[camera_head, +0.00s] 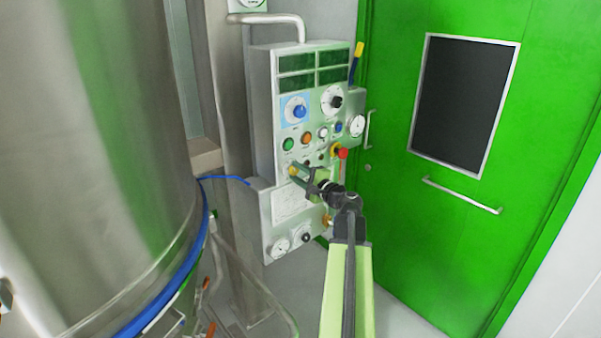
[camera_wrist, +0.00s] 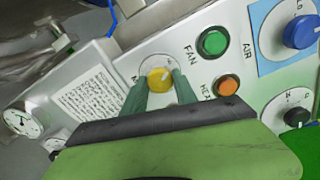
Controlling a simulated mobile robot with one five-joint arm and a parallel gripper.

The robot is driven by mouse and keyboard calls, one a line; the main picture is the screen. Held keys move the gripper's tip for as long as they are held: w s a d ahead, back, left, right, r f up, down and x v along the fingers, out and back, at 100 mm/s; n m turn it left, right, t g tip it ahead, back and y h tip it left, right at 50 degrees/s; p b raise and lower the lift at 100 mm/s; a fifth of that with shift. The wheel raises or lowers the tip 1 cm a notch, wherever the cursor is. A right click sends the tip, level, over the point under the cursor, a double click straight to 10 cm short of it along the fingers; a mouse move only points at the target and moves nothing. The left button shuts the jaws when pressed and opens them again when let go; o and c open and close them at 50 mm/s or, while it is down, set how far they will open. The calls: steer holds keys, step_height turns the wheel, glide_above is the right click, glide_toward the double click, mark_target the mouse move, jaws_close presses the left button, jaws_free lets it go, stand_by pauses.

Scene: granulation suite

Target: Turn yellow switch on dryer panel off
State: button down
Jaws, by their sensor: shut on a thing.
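The yellow switch (camera_wrist: 159,79) is a round knob with a pale pointer mark on the white dryer panel (camera_head: 262,120). In the wrist view it sits between the two green fingertips of my gripper (camera_wrist: 160,82), which is shut on it. The pointer mark slants up to the right in that view. In the head view the yellow switch (camera_head: 292,171) shows as a small yellow spot at the tips of my gripper (camera_head: 297,176). The lettering around the switch is partly hidden by the fingers.
A green FAN button (camera_wrist: 212,43), an orange button (camera_wrist: 229,85) and a blue knob (camera_wrist: 302,31) are close by. A steel vessel (camera_head: 90,140) stands left and a green door (camera_head: 400,130) right.

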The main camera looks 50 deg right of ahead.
steer(key=shift+s+f, duration=0.1)
stand_by(0.3)
steer(key=c, duration=1)
jaws_free()
steer(key=shift+o, duration=0.2)
